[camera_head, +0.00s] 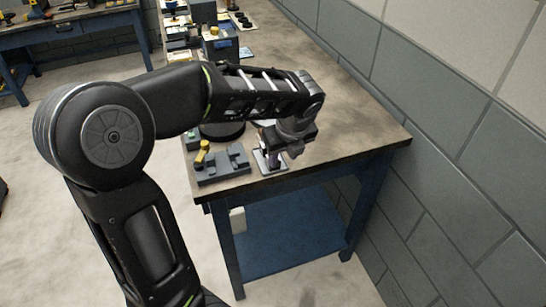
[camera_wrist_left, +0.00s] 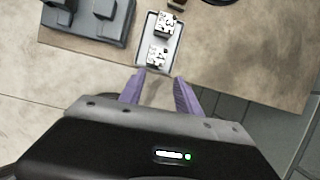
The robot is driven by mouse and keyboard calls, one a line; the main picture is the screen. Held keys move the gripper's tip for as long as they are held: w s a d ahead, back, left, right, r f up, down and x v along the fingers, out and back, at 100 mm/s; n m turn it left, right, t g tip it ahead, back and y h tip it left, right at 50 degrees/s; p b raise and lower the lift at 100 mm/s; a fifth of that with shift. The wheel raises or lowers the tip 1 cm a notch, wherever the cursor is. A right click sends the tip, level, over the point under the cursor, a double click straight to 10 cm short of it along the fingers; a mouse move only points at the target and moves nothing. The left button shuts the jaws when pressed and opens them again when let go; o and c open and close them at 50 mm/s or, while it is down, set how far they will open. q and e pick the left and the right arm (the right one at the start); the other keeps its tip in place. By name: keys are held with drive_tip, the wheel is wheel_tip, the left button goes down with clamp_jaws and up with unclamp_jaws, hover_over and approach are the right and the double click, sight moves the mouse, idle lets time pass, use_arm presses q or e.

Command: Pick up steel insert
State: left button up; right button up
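Two small steel inserts with patterned tops sit in a light shallow tray (camera_wrist_left: 172,42) in the left wrist view. One insert (camera_wrist_left: 168,22) is farther back; the other insert (camera_wrist_left: 157,54) is near the tray's front edge. My left gripper (camera_wrist_left: 159,78) is open and empty, its two purple fingers apart just short of the near insert. In the head view my left gripper (camera_head: 284,152) is over the bench beside the tray (camera_head: 268,164) and partly hides it and the inserts. My right gripper is in neither view.
The wooden workbench (camera_head: 350,125) has a blue frame and runs along a grey block wall. Free bench top lies to the right.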

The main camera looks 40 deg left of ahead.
use_arm(q)
drive_tip(key=shift+s+a+r+m+y, duration=0.2)
drive_tip(key=shift+a+r, duration=0.25)
drive_tip(key=shift+r, duration=0.2)
drive_tip(key=shift+s+a+r+m+y, duration=0.1)
drive_tip(key=shift+a+r+m, duration=0.1)
drive_tip(key=shift+a+r, duration=0.35)
drive_tip(key=shift+d, duration=0.1)
drive_tip(key=shift+x, duration=1.3)
drive_tip(key=x, duration=0.5)
drive_tip(key=shift+w+f, duration=0.1)
drive_tip(key=shift+w, duration=0.15)
clamp_jaws()
